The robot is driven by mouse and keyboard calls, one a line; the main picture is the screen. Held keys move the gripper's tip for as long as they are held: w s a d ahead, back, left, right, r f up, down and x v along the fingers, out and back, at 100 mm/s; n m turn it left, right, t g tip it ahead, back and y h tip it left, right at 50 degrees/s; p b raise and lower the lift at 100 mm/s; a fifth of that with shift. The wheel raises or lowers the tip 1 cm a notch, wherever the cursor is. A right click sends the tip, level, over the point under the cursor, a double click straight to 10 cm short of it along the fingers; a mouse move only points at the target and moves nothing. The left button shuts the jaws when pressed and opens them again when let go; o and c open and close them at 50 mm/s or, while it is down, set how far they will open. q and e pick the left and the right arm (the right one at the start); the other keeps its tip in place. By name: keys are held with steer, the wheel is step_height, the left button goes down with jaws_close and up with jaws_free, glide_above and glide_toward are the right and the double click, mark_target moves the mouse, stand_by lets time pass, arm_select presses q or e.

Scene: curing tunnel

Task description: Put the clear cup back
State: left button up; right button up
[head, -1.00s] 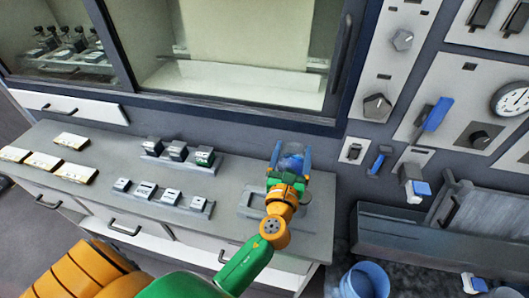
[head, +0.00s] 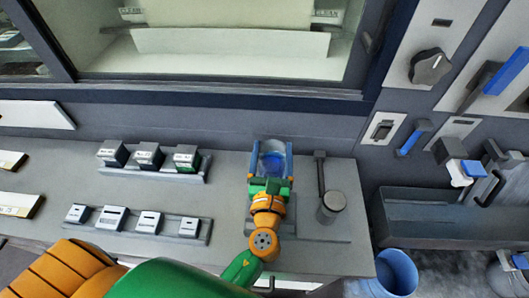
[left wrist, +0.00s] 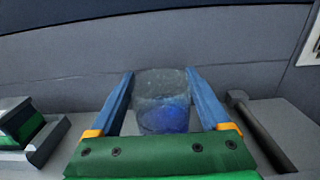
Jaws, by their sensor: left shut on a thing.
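My left gripper (head: 270,150) is shut on a clear cup (head: 272,163) with blue in its lower part. Its two blue fingers lie along the cup's left and right sides. The left wrist view shows the cup (left wrist: 162,100) upright or nearly so between the fingers (left wrist: 160,80). The gripper is over the right part of the grey bench (head: 335,258), near the back wall. I cannot tell whether the cup's base touches anything. My right gripper is not in view.
A dark rod with a round grey end (head: 332,205) is just right of the gripper. Two racks of small labelled blocks (head: 148,155) (head: 150,222) stand to the left. A blue bucket (head: 392,274) is beyond the bench's right end. A glass-fronted cabinet is behind.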

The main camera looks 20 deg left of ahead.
arm_select(q)
steer(key=shift+a, duration=0.25)
steer(key=o, duration=1.3)
steer(key=shift+d, duration=0.1)
steer(key=shift+o, duration=1.2)
steer(key=shift+s+d+r, duration=0.1)
steer(key=shift+s+d, duration=0.1)
steer(key=shift+d, duration=0.25)
steer(key=shift+s, duration=0.1)
steer(key=b+v, duration=0.3)
steer(key=v, duration=0.7)
steer(key=shift+s, duration=0.85)
steer(key=shift+d+r, duration=0.1)
steer(key=shift+r, duration=0.1)
